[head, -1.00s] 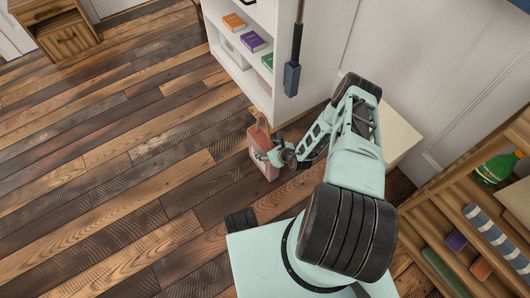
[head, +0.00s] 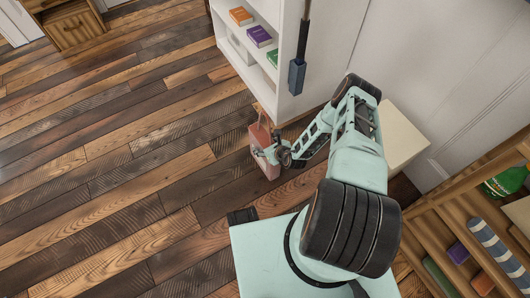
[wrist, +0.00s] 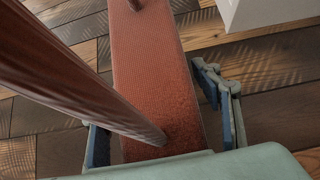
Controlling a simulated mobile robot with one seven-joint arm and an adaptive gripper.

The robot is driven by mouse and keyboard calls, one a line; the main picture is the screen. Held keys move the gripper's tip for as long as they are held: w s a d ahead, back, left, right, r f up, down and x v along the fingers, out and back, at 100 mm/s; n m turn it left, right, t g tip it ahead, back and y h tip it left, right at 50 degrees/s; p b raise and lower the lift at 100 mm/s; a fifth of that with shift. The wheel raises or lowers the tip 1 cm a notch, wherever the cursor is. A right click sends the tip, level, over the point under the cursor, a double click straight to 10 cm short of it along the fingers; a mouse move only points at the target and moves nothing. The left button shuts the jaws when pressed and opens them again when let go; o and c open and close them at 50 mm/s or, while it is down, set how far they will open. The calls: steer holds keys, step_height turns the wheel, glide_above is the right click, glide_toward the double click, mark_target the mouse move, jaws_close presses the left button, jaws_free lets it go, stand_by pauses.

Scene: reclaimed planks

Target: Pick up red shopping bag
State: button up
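The red shopping bag (head: 259,136) stands on the plank floor near the white bookcase, with its handle upright. In the wrist view the bag (wrist: 150,50) runs up the middle, and its handle crosses close to the camera at left. My gripper (head: 263,154) is at the near side of the bag in the head view and covers part of it. In the wrist view my gripper (wrist: 157,112) has one finger on each side of the bag, with floor visible between finger and bag. It looks open around the bag; the lower parts of the bag are hidden.
The white bookcase (head: 293,90) with several books stands just behind the bag. A pale box-like surface (head: 402,140) is right of my arm. A wooden shelf (head: 440,215) with a green bottle (head: 503,182) is at right. The floor to the left is clear.

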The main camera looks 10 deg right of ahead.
jaws_close()
steer(key=shift+r, duration=0.1)
stand_by(0.4)
